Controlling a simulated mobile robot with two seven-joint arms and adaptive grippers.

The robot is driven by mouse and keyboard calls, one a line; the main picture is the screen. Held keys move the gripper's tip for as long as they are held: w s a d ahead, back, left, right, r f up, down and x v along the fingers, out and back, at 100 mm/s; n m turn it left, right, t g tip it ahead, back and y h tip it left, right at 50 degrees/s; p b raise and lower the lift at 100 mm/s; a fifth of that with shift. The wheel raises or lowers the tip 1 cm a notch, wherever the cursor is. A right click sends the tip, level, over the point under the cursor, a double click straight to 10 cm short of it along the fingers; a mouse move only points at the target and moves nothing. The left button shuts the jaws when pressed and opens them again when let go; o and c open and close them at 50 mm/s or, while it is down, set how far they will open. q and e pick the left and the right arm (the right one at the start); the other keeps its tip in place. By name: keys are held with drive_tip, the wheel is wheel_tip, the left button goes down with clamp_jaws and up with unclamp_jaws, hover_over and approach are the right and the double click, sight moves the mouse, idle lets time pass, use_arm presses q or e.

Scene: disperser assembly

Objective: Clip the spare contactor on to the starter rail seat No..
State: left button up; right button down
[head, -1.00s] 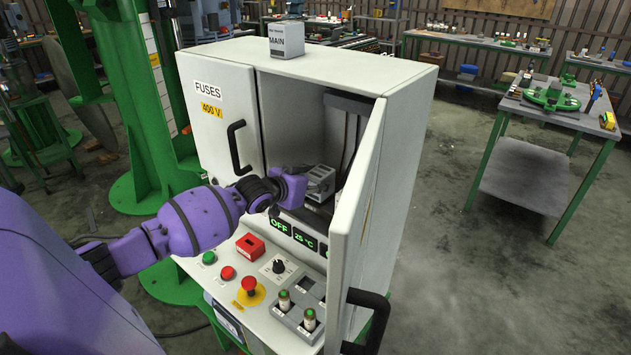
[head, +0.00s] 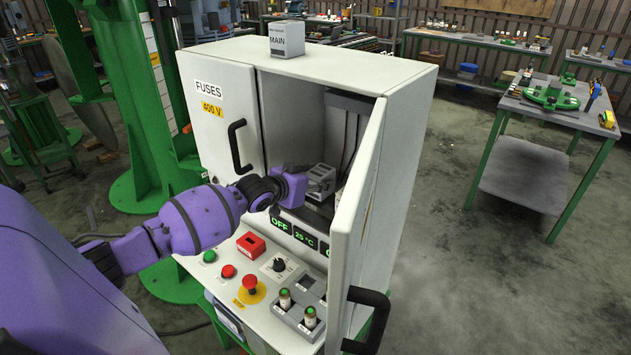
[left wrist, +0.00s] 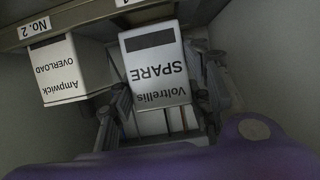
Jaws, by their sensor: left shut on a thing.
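The spare contactor, a pale block labelled "Voltrellis SPARE" (left wrist: 155,65), sits between the fingers of my left gripper (left wrist: 160,112), which is shut on it. In the head view the contactor (head: 321,178) shows inside the open cabinet, just right of my left gripper (head: 303,186). The wrist view shows a rail strip (left wrist: 85,20) along the top edge, with a "No. 2" label (left wrist: 35,27) at the left and a partly cut-off label nearer the contactor. I cannot tell whether the contactor touches the rail. My right gripper is out of view.
An "Ampwick OVERLOAD" block (left wrist: 70,70) stands close left of the contactor, below the No. 2 label. The cabinet's open right door (head: 362,215) and closed left door (head: 217,115) flank the opening. The control panel with a red stop button (head: 249,283) lies below.

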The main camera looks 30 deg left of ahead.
use_arm(q)
drive_tip(key=shift+r, duration=0.15)
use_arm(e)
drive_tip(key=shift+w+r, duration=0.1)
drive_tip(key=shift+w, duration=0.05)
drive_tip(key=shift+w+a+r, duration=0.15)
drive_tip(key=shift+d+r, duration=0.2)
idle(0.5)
use_arm(q)
drive_tip(key=shift+f, duration=0.7)
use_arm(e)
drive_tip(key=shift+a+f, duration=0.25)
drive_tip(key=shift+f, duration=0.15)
use_arm(q)
drive_tip(key=shift+f, duration=0.8)
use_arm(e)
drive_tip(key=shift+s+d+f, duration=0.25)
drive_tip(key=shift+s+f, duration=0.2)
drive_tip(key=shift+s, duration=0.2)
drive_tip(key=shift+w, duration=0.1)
